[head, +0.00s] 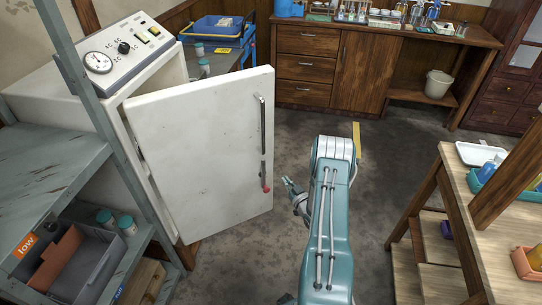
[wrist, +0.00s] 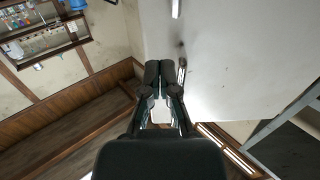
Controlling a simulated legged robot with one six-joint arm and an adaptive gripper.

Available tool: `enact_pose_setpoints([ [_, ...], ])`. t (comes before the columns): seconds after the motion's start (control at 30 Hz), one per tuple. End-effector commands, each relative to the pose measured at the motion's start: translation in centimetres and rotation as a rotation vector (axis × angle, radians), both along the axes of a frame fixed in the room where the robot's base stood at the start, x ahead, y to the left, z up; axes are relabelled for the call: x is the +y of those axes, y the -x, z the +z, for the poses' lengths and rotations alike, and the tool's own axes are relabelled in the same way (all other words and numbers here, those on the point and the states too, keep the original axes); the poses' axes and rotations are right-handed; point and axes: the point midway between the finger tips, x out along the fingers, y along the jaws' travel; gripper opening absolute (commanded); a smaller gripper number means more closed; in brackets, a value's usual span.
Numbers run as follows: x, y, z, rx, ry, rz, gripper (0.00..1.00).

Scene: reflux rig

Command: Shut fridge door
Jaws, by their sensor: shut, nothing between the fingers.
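The white fridge (head: 75,112) stands at the left with a dial panel on top. Its door (head: 205,160) is open, swung out into the room, with its outer face toward the head camera. A long vertical metal handle (head: 263,125) with a red lower end is near the door's free edge. My gripper (head: 288,184) is just right of that edge, below handle height, with a small gap in the picture; depth is unclear. In the wrist view my gripper (wrist: 158,68) is shut and empty, its fingers together before a large pale surface I cannot identify for sure.
A grey-green shelf (head: 50,160) with bins stands in front of the fridge at left. A wooden table (head: 490,245) with trays is at right. A wooden cabinet (head: 345,65) stands at the back. A blue cart (head: 225,45) is behind the door. The middle floor is clear.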

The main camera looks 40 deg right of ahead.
Motion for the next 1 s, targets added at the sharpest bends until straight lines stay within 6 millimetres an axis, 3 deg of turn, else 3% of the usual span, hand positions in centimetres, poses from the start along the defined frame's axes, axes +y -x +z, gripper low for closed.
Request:
enact_pose_setpoints([
  [0.13, 0.5, 0.4, 0.2, 0.000, -0.040, -0.009, 0.00],
  [0.27, 0.2, -0.9, 0.2, -0.001, -0.039, -0.007, 0.00],
  [0.8, -1.1, -10.6, 0.3, -0.001, -0.033, -0.006, 0.00],
  [1.0, -1.7, -12.7, 0.2, 0.000, -0.036, -0.008, 0.00],
])
